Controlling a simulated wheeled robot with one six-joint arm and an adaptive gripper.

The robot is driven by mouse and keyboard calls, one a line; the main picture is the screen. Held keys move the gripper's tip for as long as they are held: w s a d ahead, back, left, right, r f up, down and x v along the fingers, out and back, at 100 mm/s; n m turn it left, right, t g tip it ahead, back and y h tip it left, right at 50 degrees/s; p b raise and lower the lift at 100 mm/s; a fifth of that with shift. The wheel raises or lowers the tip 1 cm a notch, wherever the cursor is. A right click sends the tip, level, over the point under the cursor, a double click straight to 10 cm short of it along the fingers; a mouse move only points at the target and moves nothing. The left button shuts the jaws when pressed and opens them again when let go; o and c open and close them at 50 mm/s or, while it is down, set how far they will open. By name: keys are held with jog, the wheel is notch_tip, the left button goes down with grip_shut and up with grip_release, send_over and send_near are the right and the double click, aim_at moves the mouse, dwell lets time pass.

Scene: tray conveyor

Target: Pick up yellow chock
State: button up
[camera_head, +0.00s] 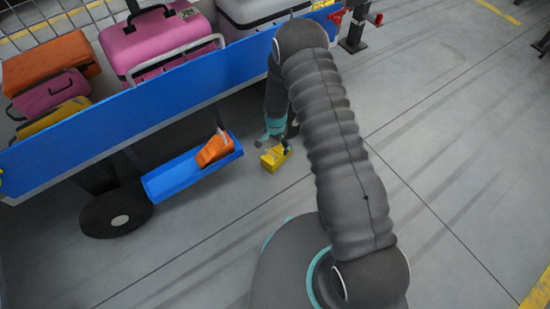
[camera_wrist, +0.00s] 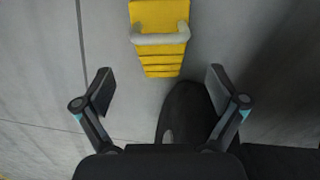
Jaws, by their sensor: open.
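The yellow chock (camera_head: 277,157) lies on the grey floor, just right of a blue bin, in the head view. In the wrist view the yellow chock (camera_wrist: 160,55) shows at the top centre, with a pale grey handle across it and a ribbed lower end. My gripper (camera_wrist: 160,90) is open and empty, and the chock lies ahead of its fingertips, roughly between their lines. In the head view my gripper (camera_head: 274,138) is over the chock and partly covers it. The height of the gripper above the chock is hard to judge.
An orange chock (camera_head: 214,149) sits in the blue bin (camera_head: 180,180), under the blue-sided cart (camera_head: 110,128) loaded with suitcases. A dark cart wheel (camera_head: 98,218) stands to the left. A dark round thing (camera_wrist: 186,112) lies close below the chock.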

aim_at(275, 153)
jog(key=shift+s+a+f, duration=0.1)
jog(key=shift+a+f, duration=0.05)
jog(key=shift+f, duration=3.2)
jog(key=c, duration=1.8)
